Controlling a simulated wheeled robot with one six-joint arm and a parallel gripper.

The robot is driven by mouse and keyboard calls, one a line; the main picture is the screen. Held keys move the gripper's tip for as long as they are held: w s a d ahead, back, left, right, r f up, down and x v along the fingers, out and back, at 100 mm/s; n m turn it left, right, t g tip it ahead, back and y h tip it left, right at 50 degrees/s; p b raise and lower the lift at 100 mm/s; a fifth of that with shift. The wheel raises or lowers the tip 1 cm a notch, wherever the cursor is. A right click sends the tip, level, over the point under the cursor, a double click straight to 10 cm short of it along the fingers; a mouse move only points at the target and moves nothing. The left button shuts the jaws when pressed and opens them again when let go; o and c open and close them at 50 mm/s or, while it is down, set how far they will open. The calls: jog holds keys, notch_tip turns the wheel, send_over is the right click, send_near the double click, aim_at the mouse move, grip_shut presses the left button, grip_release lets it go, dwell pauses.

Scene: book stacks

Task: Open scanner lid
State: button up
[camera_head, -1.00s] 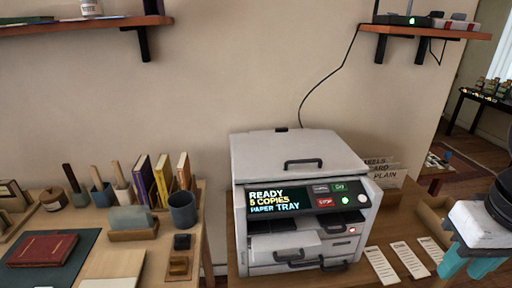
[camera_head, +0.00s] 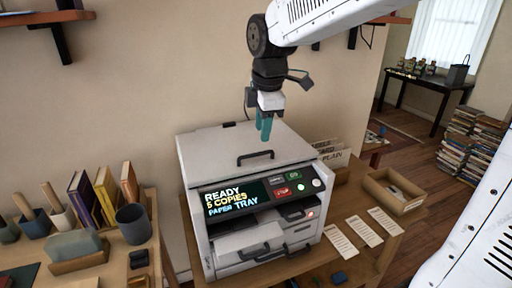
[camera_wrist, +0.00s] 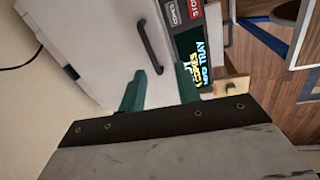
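The scanner lid (camera_head: 225,150) is the pale grey top of the copier (camera_head: 199,225), and it lies flat and closed. Its dark handle (camera_head: 255,155) is at the front edge, above the control panel reading "READY 5 COPIES PAPER TRAY". My gripper (camera_head: 264,133) points down over the lid, behind the handle in the head view. In the wrist view the teal fingers of my gripper (camera_wrist: 160,88) are spread apart with nothing between them. The handle (camera_wrist: 150,42) lies beyond the fingertips, apart from them. The lid also shows in the wrist view (camera_wrist: 100,45).
Paper cards (camera_head: 363,232) and an open wooden box (camera_head: 408,203) are on the table right of the copier. A desk with books and a dark cup (camera_head: 133,224) stands at left. A wall shelf (camera_head: 30,19) is above it. A wall is close behind the copier.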

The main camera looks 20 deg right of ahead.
aim_at(256, 155)
jog(key=shift+n, duration=0.7)
jog(key=w+f, duration=0.1)
jog(key=f, duration=0.1)
jog(key=w+f, duration=0.1)
jog(key=f, duration=0.2)
jog(key=w+f, duration=0.1)
jog(key=f, duration=0.2)
jog(key=shift+w+a, duration=0.15)
jog(key=shift+w, duration=0.1)
grip_shut()
